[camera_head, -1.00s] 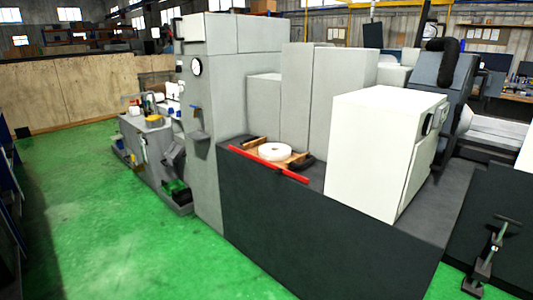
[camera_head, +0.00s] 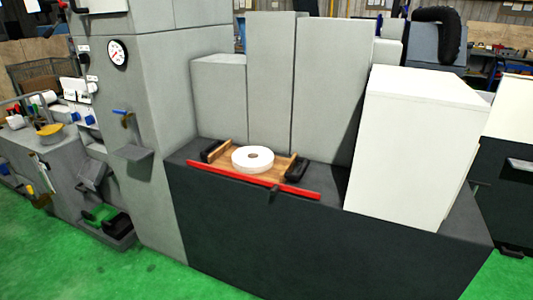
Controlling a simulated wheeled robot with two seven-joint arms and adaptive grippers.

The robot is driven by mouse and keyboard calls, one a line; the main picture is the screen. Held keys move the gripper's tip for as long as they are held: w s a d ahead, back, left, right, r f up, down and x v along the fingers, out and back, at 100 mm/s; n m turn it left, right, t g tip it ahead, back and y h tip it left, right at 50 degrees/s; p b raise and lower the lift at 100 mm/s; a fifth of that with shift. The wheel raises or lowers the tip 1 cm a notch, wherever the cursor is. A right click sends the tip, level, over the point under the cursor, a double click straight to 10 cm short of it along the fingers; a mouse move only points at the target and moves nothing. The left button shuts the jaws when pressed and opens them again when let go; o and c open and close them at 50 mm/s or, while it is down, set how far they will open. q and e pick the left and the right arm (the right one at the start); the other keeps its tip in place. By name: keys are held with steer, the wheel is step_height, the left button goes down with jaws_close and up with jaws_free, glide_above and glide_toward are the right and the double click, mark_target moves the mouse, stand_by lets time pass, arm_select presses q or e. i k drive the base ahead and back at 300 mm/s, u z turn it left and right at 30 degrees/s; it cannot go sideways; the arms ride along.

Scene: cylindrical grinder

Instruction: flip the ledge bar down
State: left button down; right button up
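The red ledge bar (camera_head: 253,180) runs along the front top edge of the dark machine base (camera_head: 300,250). It lies roughly along that edge, in front of a wooden tray (camera_head: 225,172) with black handles. A small dark bracket (camera_head: 274,194) shows at the bar's middle. A white grinding wheel (camera_head: 253,159) lies flat on the tray behind the bar. Neither of my grippers shows in the head view.
A white box (camera_head: 410,150) stands on the base at right. Green floor (camera_head: 130,275) is clear in front.

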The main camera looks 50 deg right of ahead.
mark_target(275, 185)
steer(key=z, duration=0.85)
steer(key=i, duration=1.15)
steer(key=z, duration=1.35)
steer(key=i, duration=0.2)
steer(key=z, duration=0.05)
